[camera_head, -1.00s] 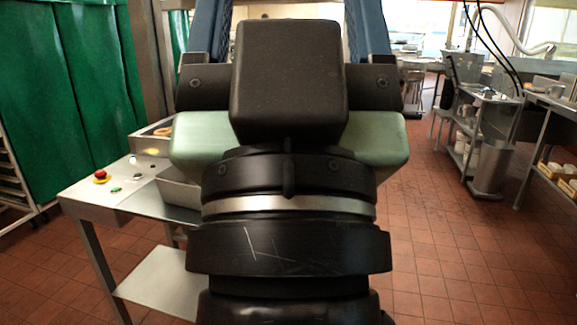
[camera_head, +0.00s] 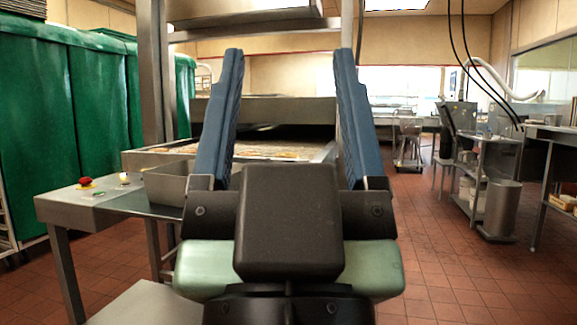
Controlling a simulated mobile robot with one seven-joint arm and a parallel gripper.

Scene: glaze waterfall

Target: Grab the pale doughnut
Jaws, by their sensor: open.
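My gripper (camera_head: 287,70) is in the middle of the head view, pointing away from me. Its two blue fingers stand wide apart with nothing between them that I can see held. Beyond the fingers is a metal machine with a wide shallow tray (camera_head: 165,150). The tray holds a flat layer of brownish items, too small and blurred to tell apart. I cannot make out a single pale doughnut. My gripper hides part of the tray and the machine's front.
A metal side table (camera_head: 110,207) with a red button (camera_head: 85,182) and a grey pan (camera_head: 165,187) is at left. Green covered racks (camera_head: 60,120) stand behind it. A steel cart (camera_head: 490,165) is at right. The tiled floor (camera_head: 440,250) between is clear.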

